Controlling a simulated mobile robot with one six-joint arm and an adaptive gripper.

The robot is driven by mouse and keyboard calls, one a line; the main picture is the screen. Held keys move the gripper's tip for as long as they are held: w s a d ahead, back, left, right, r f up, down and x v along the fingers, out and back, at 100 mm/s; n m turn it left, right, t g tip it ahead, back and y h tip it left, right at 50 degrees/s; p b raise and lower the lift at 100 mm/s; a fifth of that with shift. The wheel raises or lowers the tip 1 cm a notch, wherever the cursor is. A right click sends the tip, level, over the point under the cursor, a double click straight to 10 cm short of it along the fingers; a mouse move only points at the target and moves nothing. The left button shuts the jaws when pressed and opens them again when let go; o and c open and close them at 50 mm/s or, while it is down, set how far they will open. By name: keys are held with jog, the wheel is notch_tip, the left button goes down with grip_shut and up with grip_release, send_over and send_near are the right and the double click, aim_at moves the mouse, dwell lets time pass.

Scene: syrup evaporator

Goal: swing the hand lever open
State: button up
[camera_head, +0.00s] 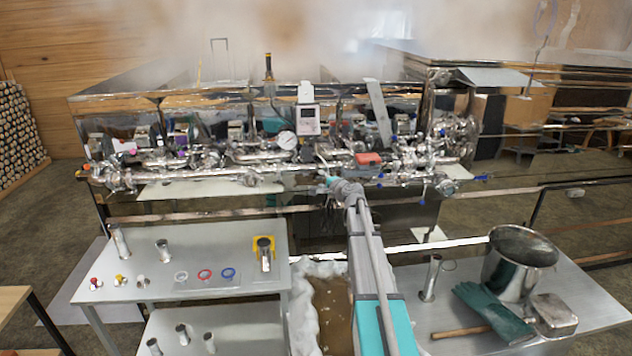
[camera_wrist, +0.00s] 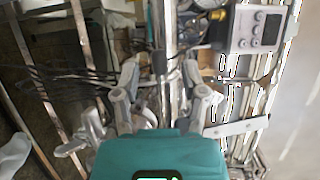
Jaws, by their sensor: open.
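My gripper (camera_head: 324,166) reaches forward to the pipework on the front of the steel evaporator (camera_head: 200,100). In the wrist view my gripper (camera_wrist: 160,78) has its two grey fingers spread apart, with nothing clearly held. A small dark block (camera_wrist: 159,62) shows between the fingertips, in front of a bright pipe (camera_wrist: 166,25); I cannot tell whether it is part of the hand lever. Small blue-ended handles sit along the pipework, one at the right end (camera_head: 481,178) and one lower down (camera_head: 422,200). Which of these is the hand lever is not clear. My arm hides part of the pipework.
A display box (camera_head: 308,120) and round gauge (camera_head: 286,140) sit close above my gripper; the display box also shows in the wrist view (camera_wrist: 257,28). A red box (camera_head: 368,158) is just right. Steam covers the top. Tables with fittings (camera_head: 205,232) and a pot (camera_head: 518,262) flank my arm.

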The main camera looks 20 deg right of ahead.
jog(key=shift+w+a+f, duration=0.1)
jog(key=shift+w, duration=0.5)
jog(key=shift+w+a+f, duration=0.1)
jog(key=shift+w, duration=0.5)
grip_shut()
